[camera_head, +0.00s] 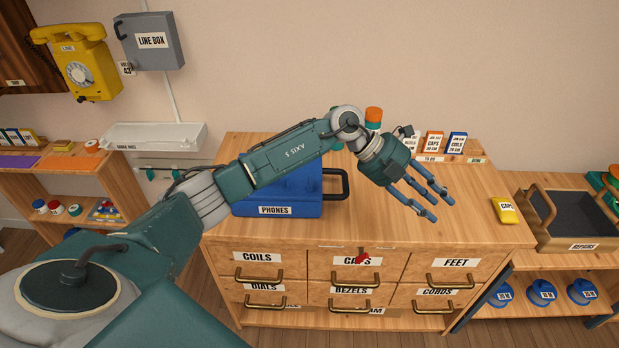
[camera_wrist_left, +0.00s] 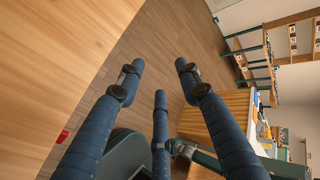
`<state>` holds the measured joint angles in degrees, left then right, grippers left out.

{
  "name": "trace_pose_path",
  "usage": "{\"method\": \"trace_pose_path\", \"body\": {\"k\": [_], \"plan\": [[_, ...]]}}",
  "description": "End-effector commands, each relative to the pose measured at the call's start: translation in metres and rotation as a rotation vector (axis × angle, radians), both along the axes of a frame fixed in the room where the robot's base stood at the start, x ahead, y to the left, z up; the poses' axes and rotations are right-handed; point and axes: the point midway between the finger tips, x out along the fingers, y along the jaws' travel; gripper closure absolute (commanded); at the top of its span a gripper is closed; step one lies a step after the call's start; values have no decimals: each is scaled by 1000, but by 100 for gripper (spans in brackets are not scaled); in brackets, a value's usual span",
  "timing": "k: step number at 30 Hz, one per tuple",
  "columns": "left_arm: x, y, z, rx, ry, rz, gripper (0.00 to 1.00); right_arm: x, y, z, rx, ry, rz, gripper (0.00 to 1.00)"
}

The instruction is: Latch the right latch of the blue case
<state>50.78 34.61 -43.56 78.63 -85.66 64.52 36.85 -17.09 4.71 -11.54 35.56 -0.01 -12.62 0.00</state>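The blue case (camera_head: 285,207), labelled PHONES, sits on the wooden cabinet top, partly hidden behind my left arm. Its dark handle loop shows at its right side. The latches cannot be made out; my arm covers much of the case. My left gripper (camera_head: 427,199) is to the right of the case, apart from it, above the cabinet top. Its fingers are spread and empty. In the left wrist view the open fingers (camera_wrist_left: 163,85) have nothing between them. My right gripper is not in view.
The wooden cabinet (camera_head: 462,222) has labelled drawers with brass handles. A yellow box (camera_head: 506,211) lies at its right edge. Small boxes (camera_head: 434,141) stand at the back, and an orange-topped item (camera_head: 374,114) is behind my arm. A repairs crate (camera_head: 570,218) stands at right.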

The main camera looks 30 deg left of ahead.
Motion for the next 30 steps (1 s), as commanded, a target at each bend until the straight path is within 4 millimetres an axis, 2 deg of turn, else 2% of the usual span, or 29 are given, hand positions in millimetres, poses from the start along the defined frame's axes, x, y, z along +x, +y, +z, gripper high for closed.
{"method": "trace_pose_path", "body": {"k": [1,2,3,6,9,10,13,17,30], "plan": [[9,49,-3,168,36,11,65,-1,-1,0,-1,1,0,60],[10,79,-6,263,68,23,65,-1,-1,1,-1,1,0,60],[9,119,-7,381,116,48,65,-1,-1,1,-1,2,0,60],[0,207,5,613,237,137,65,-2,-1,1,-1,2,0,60],[-13,266,23,753,332,218,65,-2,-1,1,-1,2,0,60],[-17,278,28,781,352,236,65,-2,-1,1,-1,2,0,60],[-26,302,38,838,401,278,65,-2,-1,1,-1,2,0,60],[-30,310,33,856,420,290,65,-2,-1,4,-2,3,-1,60],[-31,307,-43,853,417,283,65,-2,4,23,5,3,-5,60]]}}
